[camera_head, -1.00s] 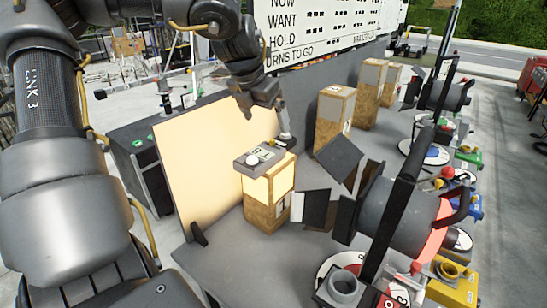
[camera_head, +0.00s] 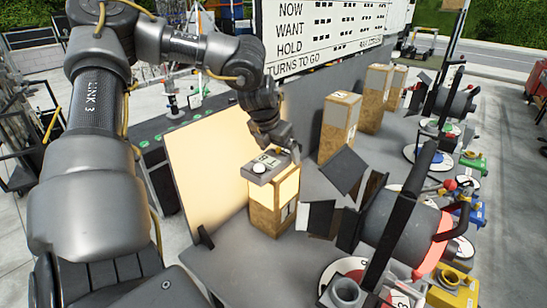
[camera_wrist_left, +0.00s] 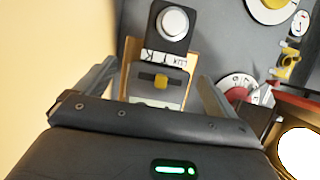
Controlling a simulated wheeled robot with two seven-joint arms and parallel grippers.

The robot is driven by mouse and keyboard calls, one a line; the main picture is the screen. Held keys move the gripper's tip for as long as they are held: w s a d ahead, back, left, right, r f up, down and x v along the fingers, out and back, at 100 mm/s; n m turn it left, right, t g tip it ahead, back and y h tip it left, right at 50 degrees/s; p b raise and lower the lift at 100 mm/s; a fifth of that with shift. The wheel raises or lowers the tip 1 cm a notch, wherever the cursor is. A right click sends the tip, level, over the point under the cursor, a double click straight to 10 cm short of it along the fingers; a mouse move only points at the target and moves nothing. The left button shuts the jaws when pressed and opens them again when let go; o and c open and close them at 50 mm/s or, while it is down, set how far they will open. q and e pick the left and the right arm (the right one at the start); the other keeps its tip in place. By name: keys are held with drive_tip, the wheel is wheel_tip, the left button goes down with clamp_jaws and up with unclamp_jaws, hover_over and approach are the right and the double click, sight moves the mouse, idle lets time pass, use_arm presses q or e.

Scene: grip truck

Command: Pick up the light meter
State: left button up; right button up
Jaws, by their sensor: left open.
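The light meter is a small grey box (camera_head: 262,169) with a round white dome, lying on top of a wooden block (camera_head: 272,208) with a lit face. In the left wrist view the light meter (camera_wrist_left: 160,61) shows its white dome, a "LUX" label and a yellow slider. My left gripper (camera_head: 282,156) is at the rear end of the meter in the head view. In the wrist view its two fingers (camera_wrist_left: 155,88) are open, one on each side of the meter's near end, with gaps beside it. My right gripper is not in view.
A cream panel (camera_head: 212,165) stands left of the block. A lamp with black flaps (camera_head: 395,222) stands close on the right. More wooden blocks (camera_head: 340,120) stand behind. A sign board (camera_head: 325,35) is at the back.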

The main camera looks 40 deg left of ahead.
use_arm(q)
drive_tip(key=shift+w+f, duration=0.2)
drive_tip(key=shift+f, duration=0.25)
drive_tip(key=shift+s, duration=0.1)
drive_tip(key=c, duration=1.4)
drive_tip(key=shift+r, duration=0.1)
drive_tip(key=shift+r, duration=0.45)
wheel_tip(320, 180, up, 27)
drive_tip(key=shift+p, duration=0.4)
